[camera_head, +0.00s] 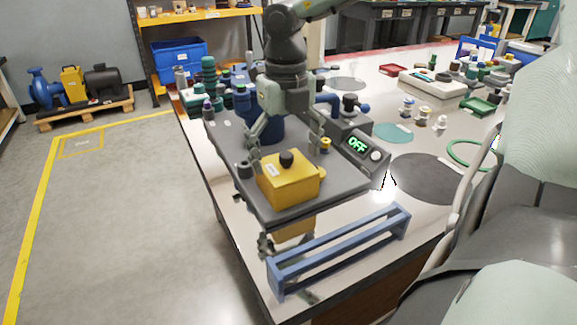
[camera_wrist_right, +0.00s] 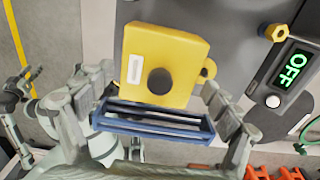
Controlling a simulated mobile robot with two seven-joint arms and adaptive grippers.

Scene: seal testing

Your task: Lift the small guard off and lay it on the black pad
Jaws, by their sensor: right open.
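The small guard (camera_head: 288,185) is a yellow box with a black knob on top and a pale label. It sits on the grey plate of the test rig (camera_head: 225,145), near its front edge. It also shows large in the right wrist view (camera_wrist_right: 150,50). My right gripper (camera_head: 287,150) is open, its fingers spread on either side above the guard. In the wrist view the fingers flank the guard's near part with gaps. The black pad (camera_head: 425,180), a dark round mat, lies bare on the bench to the right. A grey jointed piece at the wrist view's left edge may be my left gripper (camera_wrist_right: 24,78); its jaws are unclear.
A blue rack (camera_head: 340,250) stands on the bench in front of the rig. A control box (camera_head: 363,153) reading OFF stands right of the guard. A green ring (camera_head: 468,155) and teal mat (camera_head: 393,133) lie near the pad. Bottles crowd the rig's back left.

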